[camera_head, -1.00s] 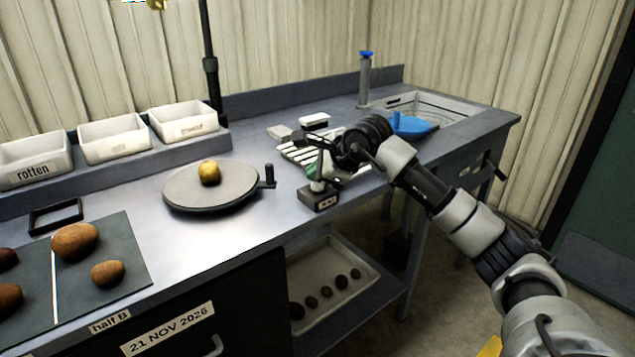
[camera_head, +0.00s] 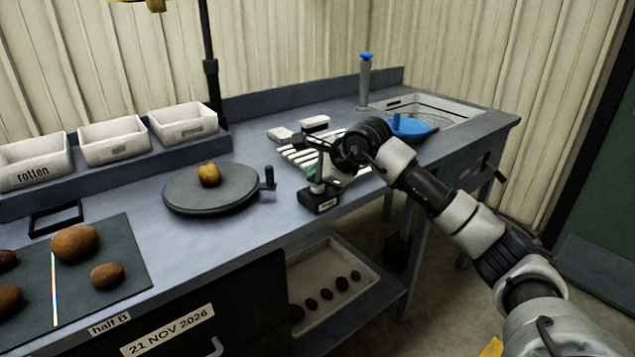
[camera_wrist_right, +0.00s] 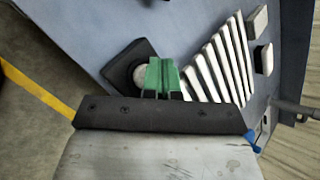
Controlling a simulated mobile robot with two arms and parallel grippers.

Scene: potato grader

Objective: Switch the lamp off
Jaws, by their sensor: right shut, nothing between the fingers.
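The lamp's yellow head (camera_head: 156,5) just shows at the top edge in the head view, with no glow on it. A small black switch box (camera_head: 319,203) with a label sits at the bench's front edge. My right gripper (camera_head: 316,176) is right above the box, pointing down, its fingers partly hidden by the wrist. In the wrist view its green fingertips (camera_wrist_right: 161,78) are together and empty, over or beside the round pale button (camera_wrist_right: 139,74) on the box (camera_wrist_right: 124,68). Contact cannot be told. My left gripper is out of view.
A round turntable (camera_head: 215,190) with a potato (camera_head: 209,174) and an upright handle is left of the box. A white slatted rack (camera_head: 297,156) lies behind the gripper. White bins (camera_head: 115,141) line the back left. A sink (camera_head: 440,108) is at the far right.

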